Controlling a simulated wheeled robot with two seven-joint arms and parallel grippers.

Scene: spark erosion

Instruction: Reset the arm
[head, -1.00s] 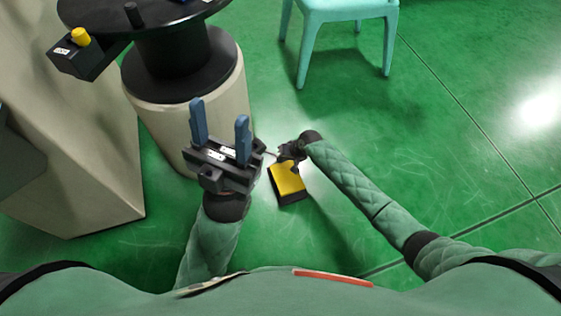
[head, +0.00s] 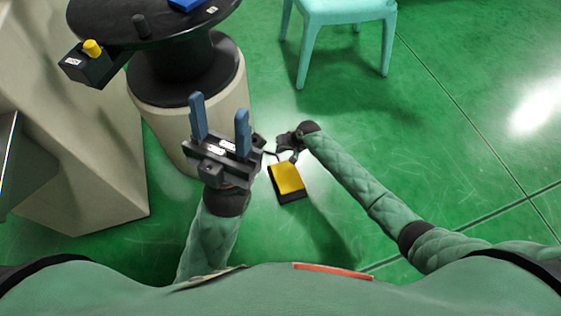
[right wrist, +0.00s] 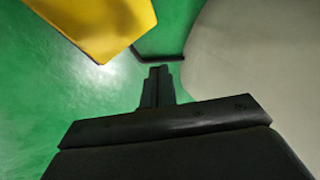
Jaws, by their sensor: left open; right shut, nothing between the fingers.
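My left gripper (head: 220,122) is in the head view at centre left, its two blue fingers apart and nothing between them. It appears in front of the pale round pedestal. My right gripper (head: 278,150) is just to its right in the head view, small and partly hidden by its own wrist. In the right wrist view its dark fingers (right wrist: 158,88) are together and empty.
A round black table (head: 155,50) on a pale pedestal (head: 238,105) stands at upper left, with a black box with a yellow knob (head: 92,48). A yellow-topped block (head: 288,178) shows below my right gripper. A turquoise chair (head: 345,12) stands at the top. Green floor at right is clear.

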